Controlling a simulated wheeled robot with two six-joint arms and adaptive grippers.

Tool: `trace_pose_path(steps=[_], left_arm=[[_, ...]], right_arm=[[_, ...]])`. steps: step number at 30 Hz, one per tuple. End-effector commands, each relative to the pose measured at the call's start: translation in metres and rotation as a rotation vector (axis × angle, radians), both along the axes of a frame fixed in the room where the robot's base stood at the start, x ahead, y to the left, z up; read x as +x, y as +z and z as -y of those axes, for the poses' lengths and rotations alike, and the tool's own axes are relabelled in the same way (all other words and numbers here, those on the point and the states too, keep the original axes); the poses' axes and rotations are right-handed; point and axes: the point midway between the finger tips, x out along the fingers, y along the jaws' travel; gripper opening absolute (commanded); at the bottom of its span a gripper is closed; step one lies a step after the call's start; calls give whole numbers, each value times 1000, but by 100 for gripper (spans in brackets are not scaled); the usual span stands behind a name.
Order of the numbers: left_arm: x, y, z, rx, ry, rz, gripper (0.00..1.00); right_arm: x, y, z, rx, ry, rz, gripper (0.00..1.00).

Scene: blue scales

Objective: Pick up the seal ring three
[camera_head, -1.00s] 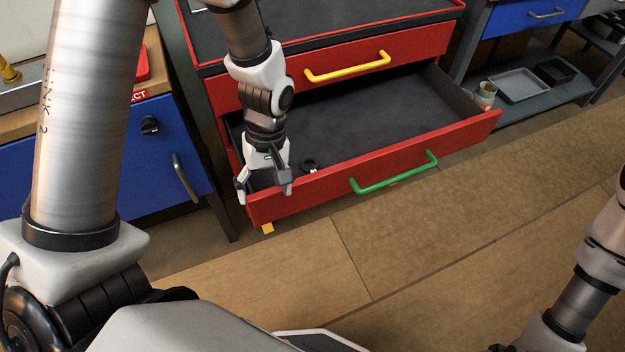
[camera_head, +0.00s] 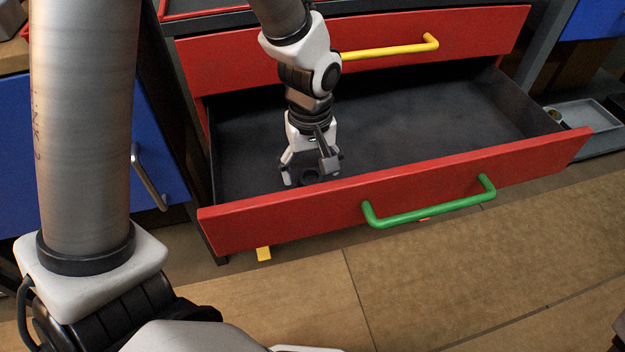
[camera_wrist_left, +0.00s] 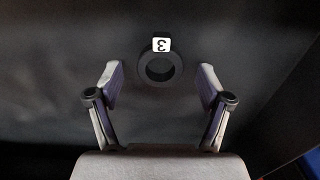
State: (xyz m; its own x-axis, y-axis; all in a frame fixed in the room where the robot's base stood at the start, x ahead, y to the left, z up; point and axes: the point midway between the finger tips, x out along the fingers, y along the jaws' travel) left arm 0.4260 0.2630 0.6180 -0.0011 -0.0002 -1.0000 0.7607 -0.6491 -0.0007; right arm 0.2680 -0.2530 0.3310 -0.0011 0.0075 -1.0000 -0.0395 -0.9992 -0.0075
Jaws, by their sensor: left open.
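The seal ring three (camera_wrist_left: 145,78) is a black ring with a white tag (camera_wrist_left: 161,44) bearing a 3. In the left wrist view it lies on the dark drawer floor, just beyond and between the open fingertips. My left gripper (camera_wrist_left: 160,82) is open, with a finger on each side of the ring and gaps on both sides. In the head view my left gripper (camera_head: 311,178) points down inside the open drawer near its front panel. The ring (camera_head: 310,176) shows there only as a dark shape between the fingers. My right gripper is not in view.
The open red drawer (camera_head: 280,212) has a green handle (camera_head: 430,211); its front panel stands close to my left gripper. A closed drawer with a yellow handle (camera_head: 390,50) is above. The drawer's middle and right are empty. A grey tray (camera_head: 585,125) is at right.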

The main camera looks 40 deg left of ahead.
Motion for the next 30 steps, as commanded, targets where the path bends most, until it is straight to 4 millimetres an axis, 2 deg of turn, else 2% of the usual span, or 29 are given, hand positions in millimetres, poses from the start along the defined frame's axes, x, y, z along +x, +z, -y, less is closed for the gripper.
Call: trace_pose_path(steps=[1,6,7,10,11,20,23,26,30], left_arm=[[0,-5,0,0,0,0,79],[0,-3,0,0,0,0,79],[0,-3,0,0,0,0,72],[0,-3,0,0,0,0,37],[0,-3,0,0,0,0,30],[0,-4,0,1,0,-1,29],[0,3,0,0,0,0,29],[0,21,0,0,0,1,29],[1,58,0,0,-1,4,29]], right_arm=[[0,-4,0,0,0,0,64],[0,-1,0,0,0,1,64],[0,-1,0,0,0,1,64],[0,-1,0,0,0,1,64],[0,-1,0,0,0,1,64],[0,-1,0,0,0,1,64],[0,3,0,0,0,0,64],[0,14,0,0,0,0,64],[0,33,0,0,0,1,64]])
